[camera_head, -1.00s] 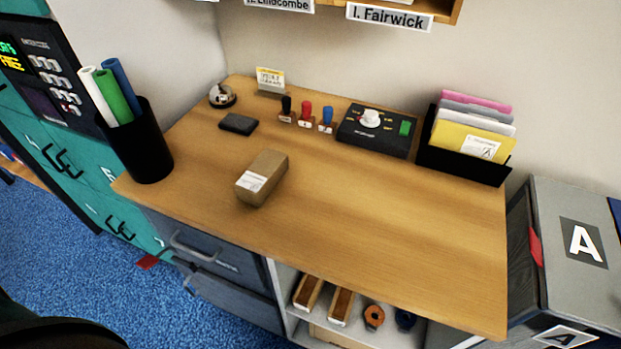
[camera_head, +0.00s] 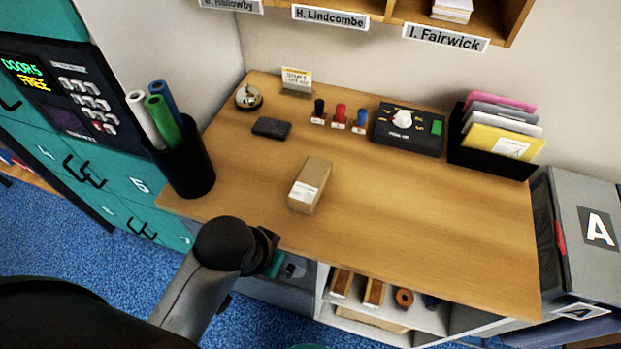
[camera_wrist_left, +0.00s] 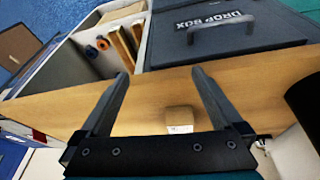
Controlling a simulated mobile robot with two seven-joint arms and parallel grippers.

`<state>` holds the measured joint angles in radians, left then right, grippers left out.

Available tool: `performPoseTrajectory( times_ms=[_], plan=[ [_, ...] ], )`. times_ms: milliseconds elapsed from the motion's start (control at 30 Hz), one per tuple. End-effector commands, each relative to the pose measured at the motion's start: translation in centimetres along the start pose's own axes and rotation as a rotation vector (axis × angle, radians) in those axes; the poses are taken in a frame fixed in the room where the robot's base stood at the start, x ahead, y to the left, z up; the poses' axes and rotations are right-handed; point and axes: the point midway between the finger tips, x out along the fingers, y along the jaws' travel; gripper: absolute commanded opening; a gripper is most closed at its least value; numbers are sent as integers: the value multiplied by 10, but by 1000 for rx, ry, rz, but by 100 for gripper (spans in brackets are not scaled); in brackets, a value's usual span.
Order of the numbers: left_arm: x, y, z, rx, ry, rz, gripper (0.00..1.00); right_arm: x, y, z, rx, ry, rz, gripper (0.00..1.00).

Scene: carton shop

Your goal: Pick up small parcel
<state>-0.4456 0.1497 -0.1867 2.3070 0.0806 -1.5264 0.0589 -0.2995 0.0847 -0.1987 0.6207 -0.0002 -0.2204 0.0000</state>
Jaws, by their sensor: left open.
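The small parcel (camera_head: 311,184) is a brown box with a white label, lying on the wooden desk (camera_head: 420,220) left of its middle. In the left wrist view the parcel (camera_wrist_left: 179,116) shows beyond and between the fingers, partly cut off by the gripper body. My left gripper (camera_wrist_left: 158,78) is open and empty, its two dark fingers spread apart. In the head view my left arm comes in at the lower left, and its wrist is by the desk's front edge, nearer than the parcel and apart from it. My right gripper is not in view.
A black cup of paper rolls (camera_head: 185,160) stands at the desk's left corner. The desk's right front is clear.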

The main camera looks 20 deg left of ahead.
Motion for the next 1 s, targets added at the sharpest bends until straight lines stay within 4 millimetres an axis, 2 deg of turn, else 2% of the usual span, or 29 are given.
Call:
performPoseTrajectory(
  times_ms=[33,333,533,667,767,1000],
  plan=[
    [-8,7,-15,11,13,22,100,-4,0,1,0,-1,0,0],
    [-9,41,-68,56,-4,137,100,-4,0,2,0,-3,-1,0],
    [-9,53,-110,92,-64,171,100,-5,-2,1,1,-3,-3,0],
    [-14,49,-136,98,-124,154,100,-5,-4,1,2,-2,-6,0],
    [-22,38,-156,84,-171,120,100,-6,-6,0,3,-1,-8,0],
    [-50,0,-199,-3,-265,9,100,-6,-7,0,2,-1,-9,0]
  ],
)
